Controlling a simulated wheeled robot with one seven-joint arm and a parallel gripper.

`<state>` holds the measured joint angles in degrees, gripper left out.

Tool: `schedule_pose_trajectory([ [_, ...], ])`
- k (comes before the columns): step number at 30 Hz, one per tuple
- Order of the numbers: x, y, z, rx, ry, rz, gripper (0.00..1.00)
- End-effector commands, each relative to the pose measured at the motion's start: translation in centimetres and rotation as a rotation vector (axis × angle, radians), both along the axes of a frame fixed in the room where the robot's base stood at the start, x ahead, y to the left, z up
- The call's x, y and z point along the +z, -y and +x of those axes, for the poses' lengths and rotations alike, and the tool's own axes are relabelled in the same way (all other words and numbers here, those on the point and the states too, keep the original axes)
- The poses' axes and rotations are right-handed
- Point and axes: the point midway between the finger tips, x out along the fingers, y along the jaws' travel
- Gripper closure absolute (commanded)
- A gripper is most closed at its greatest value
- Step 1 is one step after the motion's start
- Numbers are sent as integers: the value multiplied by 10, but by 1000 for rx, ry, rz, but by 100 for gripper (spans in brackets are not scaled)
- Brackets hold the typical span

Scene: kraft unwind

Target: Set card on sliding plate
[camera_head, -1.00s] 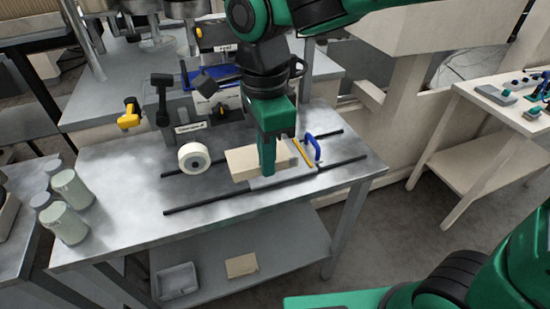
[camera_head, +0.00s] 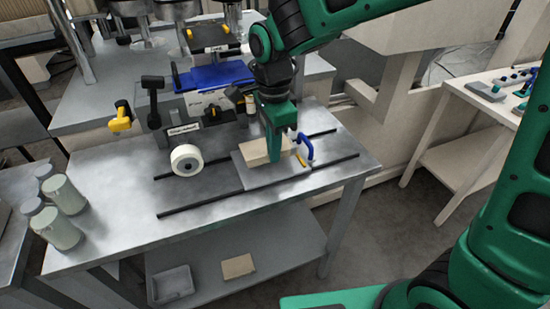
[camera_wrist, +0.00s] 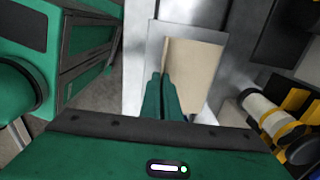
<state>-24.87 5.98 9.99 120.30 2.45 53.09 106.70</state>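The card (camera_head: 254,152) is a beige, thick-looking rectangle over the grey sliding plate (camera_head: 290,180). In the wrist view the card (camera_wrist: 197,68) lies mostly right of my fingers, with a narrow strip along its left edge, and part of the plate (camera_wrist: 156,45) shows beyond it. My gripper (camera_head: 276,158) points down at the card's near side. In the wrist view my gripper (camera_wrist: 160,78) has its fingers close together at that strip and looks shut on it. The fingers hide part of the edge. I cannot tell whether the card's whole underside touches the plate.
A blue handle (camera_head: 306,147) and a yellow strip (camera_head: 300,160) are at the plate's right side. Dark rails (camera_head: 205,205) run along the metal table (camera_head: 110,200). A white roll (camera_head: 187,160) stands left of the plate.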

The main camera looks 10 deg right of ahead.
Motion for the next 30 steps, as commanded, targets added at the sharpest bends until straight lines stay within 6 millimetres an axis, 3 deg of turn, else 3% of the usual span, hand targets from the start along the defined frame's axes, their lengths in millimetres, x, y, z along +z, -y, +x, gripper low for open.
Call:
schedule_pose_trajectory([
  [7,-31,0,-1,1,-3,-2,100],
  [19,-37,1,-1,-1,-2,-1,100],
  [22,-36,1,0,-1,-2,-1,79],
  [30,-36,1,0,-2,-1,0,79],
])
